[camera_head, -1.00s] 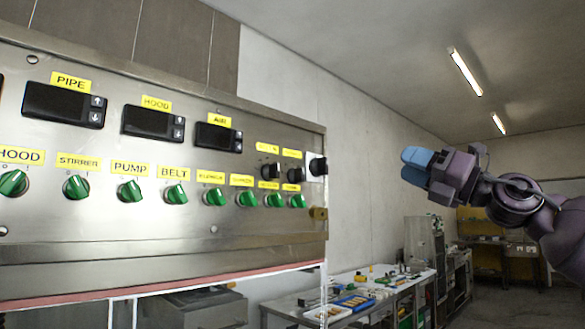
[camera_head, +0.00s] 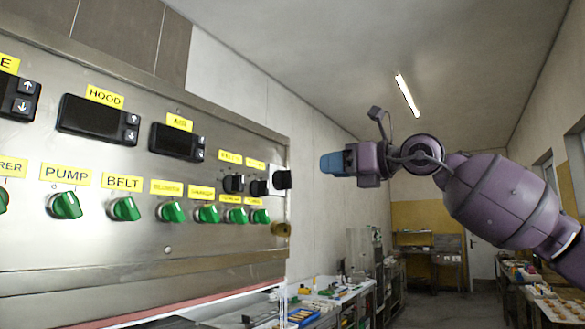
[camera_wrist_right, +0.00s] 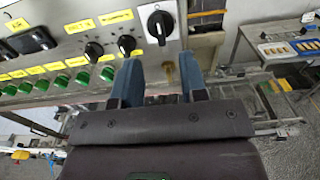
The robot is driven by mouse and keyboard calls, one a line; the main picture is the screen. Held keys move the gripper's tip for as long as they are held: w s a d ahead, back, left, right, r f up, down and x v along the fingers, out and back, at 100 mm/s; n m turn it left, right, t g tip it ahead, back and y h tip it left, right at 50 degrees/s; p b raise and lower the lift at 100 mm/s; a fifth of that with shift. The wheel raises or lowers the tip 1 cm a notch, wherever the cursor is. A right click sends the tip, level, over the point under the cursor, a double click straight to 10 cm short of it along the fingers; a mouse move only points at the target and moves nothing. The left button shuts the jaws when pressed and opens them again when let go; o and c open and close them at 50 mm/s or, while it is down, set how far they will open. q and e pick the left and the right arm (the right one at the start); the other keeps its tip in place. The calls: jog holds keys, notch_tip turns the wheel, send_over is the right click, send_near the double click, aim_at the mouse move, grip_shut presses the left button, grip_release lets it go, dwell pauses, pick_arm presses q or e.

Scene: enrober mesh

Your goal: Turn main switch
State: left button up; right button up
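The main switch appears to be the black rotary knob (camera_head: 283,180) at the right edge of the steel control panel (camera_head: 100,240). In the right wrist view the knob (camera_wrist_right: 160,23) sits on a white plate with a white pointer line upright. My right gripper (camera_head: 327,163) has blue fingers and is in the air to the right of the panel, apart from the knob. In the right wrist view the fingers of my gripper (camera_wrist_right: 161,78) are spread with nothing between them, and the knob shows beyond the tips, between their lines. My left gripper is not in view.
Two smaller black knobs (camera_head: 234,183) are left of the switch, and a row of green knobs (camera_head: 172,212) runs below. A brass-coloured part (camera_head: 281,229) sits under the switch. A bench with trays (camera_head: 305,314) stands beyond the panel.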

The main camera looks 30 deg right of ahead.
aim_at(292, 171)
jog(key=p+x, duration=0.1)
jog(key=x, duration=0.3)
jog(key=p+x, duration=0.2)
jog(key=x, duration=0.2)
jog(key=shift+s+a+r, duration=0.1)
jog(key=shift+r, duration=0.1)
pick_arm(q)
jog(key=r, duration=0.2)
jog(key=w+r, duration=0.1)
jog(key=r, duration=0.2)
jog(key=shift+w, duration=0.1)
pick_arm(e)
jog(key=shift+x, duration=0.95)
jog(key=shift+f, duration=0.1)
jog(key=shift+c, duration=0.4)
grip_shut()
